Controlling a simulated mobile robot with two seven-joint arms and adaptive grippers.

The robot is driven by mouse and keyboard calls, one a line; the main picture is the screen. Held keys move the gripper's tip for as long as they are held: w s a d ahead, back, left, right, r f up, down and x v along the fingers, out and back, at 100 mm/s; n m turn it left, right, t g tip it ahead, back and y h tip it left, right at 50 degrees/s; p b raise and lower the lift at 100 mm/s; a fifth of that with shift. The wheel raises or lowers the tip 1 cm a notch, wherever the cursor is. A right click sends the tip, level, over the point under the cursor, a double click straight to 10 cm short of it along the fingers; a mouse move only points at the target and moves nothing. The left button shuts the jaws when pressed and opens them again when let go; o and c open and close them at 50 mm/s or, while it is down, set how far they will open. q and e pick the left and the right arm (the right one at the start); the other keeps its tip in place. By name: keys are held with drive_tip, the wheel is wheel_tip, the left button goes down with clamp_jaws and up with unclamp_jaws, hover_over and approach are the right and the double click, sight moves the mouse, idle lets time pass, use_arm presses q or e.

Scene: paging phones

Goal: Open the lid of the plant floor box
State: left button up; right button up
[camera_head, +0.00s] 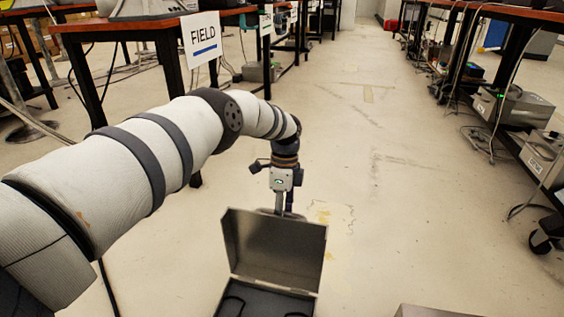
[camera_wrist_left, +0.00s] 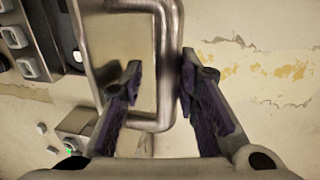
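The plant floor box (camera_head: 262,303) is at the bottom middle of the head view, with its lid (camera_head: 275,250) raised and tilted up at the far side. Dark loops show in its interior. My left gripper (camera_head: 283,206) is just beyond the lid's top edge, fingers pointing down and partly hidden by the lid. In the left wrist view my left gripper (camera_wrist_left: 160,75) has its fingers apart, on either side of a bent metal handle bar (camera_wrist_left: 170,60). The bar is close to the right finger; contact is unclear. My right gripper is out of view.
A table with a FIELD sign (camera_head: 201,38) stands at the left. Tables and grey equipment boxes (camera_head: 513,105) line the right, with cables on the floor. The aisle floor (camera_head: 400,190) is clear. A grey edge (camera_head: 430,311) shows at the bottom right.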

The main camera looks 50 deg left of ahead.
use_arm(q)
wheel_tip(320, 180, up, 12)
drive_tip(key=w+a, duration=0.1)
drive_tip(key=w, duration=0.1)
drive_tip(key=shift+a, duration=0.15)
idle(0.5)
